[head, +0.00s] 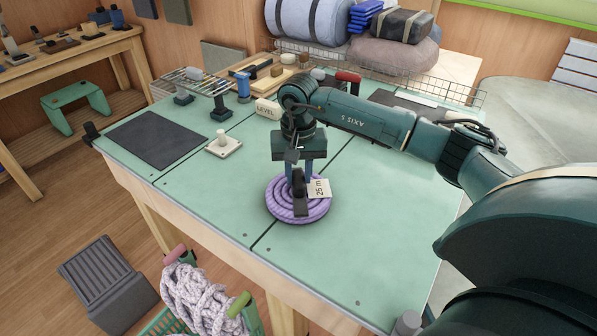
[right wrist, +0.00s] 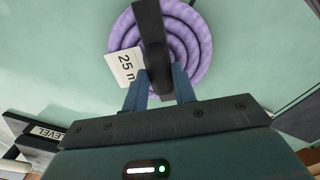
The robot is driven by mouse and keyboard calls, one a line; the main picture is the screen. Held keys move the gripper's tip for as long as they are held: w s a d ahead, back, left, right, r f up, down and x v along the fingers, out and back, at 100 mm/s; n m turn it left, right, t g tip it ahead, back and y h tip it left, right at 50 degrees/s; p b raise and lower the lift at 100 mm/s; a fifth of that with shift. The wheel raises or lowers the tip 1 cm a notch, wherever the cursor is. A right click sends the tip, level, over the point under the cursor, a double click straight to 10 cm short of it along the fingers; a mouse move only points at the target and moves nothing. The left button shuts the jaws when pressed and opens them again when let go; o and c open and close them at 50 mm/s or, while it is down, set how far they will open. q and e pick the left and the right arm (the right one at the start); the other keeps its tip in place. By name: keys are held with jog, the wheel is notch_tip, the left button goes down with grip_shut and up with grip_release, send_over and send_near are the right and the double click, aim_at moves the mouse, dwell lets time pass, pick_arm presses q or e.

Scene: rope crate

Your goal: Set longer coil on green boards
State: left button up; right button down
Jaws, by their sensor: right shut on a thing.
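A flat purple rope coil (head: 281,208) with a white tag (head: 319,188) reading "25 m" lies on the green boards (head: 375,230) of the bench, near the front edge. It also shows in the right wrist view (right wrist: 195,50), with a black upright piece (right wrist: 150,25) across it. My right gripper (head: 297,182) points down over the coil's middle and is shut on the black piece; its fingertips show in the right wrist view (right wrist: 162,82). Whether the coil touches the boards all round is hard to tell. My left gripper is out of view.
A wire rack (head: 190,82) stands at the back left. A green crate with pale rope (head: 205,300) is below the front edge. Boards right of the coil are clear.

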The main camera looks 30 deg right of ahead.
aim_at(298, 177)
jog(key=c, duration=1.1)
grip_release()
jog(key=shift+o, duration=0.2)
notch_tip(298, 177, up, 13)
jog(key=shift+b, duration=0.3)
